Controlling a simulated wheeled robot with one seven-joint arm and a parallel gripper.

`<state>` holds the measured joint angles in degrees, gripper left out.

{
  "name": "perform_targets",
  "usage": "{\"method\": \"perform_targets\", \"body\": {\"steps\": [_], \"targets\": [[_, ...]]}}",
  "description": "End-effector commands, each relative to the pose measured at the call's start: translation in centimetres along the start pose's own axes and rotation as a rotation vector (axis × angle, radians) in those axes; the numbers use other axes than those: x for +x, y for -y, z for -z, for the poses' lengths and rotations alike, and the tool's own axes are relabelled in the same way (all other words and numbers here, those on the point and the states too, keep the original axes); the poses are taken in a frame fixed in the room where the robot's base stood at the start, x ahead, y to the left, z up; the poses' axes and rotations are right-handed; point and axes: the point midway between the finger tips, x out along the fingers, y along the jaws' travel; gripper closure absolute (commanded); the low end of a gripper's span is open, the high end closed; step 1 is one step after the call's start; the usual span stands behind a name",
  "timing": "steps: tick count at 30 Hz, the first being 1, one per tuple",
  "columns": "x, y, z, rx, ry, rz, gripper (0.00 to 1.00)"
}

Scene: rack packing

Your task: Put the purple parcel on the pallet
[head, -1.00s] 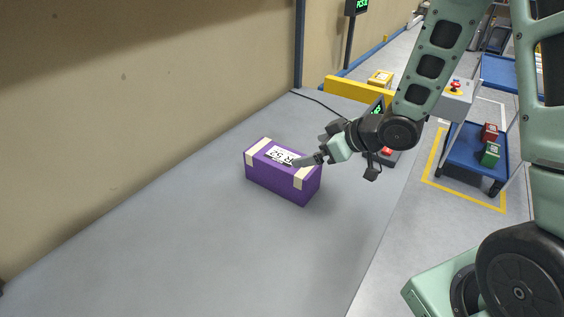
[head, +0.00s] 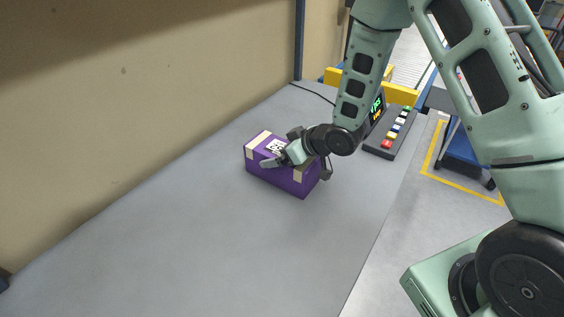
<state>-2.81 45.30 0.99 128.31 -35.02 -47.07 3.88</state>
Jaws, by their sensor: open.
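The purple parcel (head: 276,178) lies on the grey table, with cream tape bands near its ends and a white printed label on top. My gripper (head: 272,161) is open over the parcel, coming from the right. I cannot tell whether the gripper touches the parcel. It covers part of the label and the parcel's right end. I cannot identify the pallet in this view.
A control panel with coloured buttons (head: 394,134) and a small display (head: 377,108) stand at the table's right edge. A yellow barrier (head: 401,95) is behind. A tan wall (head: 130,90) bounds the left. The table's front (head: 220,260) is clear.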

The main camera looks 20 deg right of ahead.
Motion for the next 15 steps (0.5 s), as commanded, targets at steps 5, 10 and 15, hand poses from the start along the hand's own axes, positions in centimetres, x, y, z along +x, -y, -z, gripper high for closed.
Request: {"method": "perform_targets", "body": {"steps": [5, 10, 15], "targets": [[-0.01, -0.02, -0.01, 0.000, 0.000, 0.000, 0.00], [-0.02, -0.01, -0.01, 0.000, 0.000, 0.000, 0.47], [-0.05, -0.03, 0.11, -0.001, -0.002, 0.000, 0.63]]}}
